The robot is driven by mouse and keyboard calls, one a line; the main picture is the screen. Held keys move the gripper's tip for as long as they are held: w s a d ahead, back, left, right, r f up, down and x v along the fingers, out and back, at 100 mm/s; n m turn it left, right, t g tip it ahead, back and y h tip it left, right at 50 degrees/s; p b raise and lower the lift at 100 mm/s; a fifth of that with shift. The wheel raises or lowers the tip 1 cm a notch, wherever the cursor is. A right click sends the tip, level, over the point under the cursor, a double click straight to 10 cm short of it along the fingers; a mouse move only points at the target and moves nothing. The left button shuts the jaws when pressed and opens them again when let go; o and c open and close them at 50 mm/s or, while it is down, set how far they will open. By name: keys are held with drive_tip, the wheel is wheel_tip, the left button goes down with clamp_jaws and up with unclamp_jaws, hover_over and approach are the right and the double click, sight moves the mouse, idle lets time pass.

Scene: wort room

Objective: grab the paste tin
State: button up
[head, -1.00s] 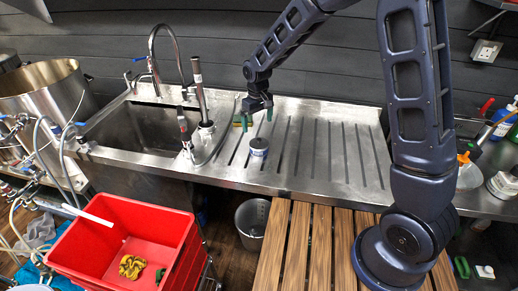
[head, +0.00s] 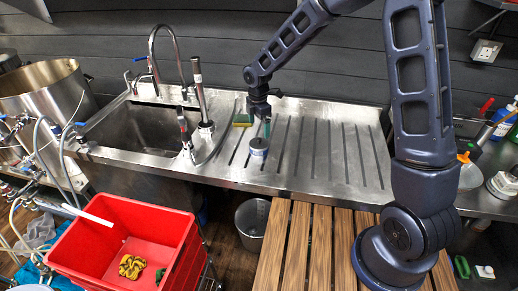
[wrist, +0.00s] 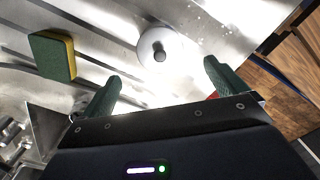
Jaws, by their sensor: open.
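The paste tin (head: 258,147) is a small white tin with a blue band, upright on the ribbed steel drainboard. In the wrist view its round pale top with a dark central knob (wrist: 160,45) lies ahead of the fingers, roughly centred between them. My gripper (head: 264,124) is above and close to the tin in the head view. Its green fingers stand wide apart in the wrist view (wrist: 161,76), with nothing between them. In the head view only one finger shows clearly.
A green and yellow sponge (head: 243,121) lies left of and behind the tin. The tap and sprayer (head: 201,95) stand further left by the sink (head: 140,127). The drainboard (head: 335,185) to the right is clear. A red crate (head: 100,250) is at front left.

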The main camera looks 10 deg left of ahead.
sight(259, 142)
drive_tip(key=n, duration=0.4)
drive_tip(key=shift+w+d+f, duration=0.1)
drive_tip(key=n, duration=1.1)
drive_tip(key=shift+w, duration=0.2)
wheel_tip(259, 142, down, 5)
drive_tip(key=shift+f, duration=0.1)
drive_tip(key=shift+s+f, duration=0.2)
drive_tip(key=shift+f, duration=1.1)
drive_tip(key=shift+s+f, duration=0.2)
drive_tip(key=shift+f, duration=1.1)
drive_tip(key=c, duration=1.6)
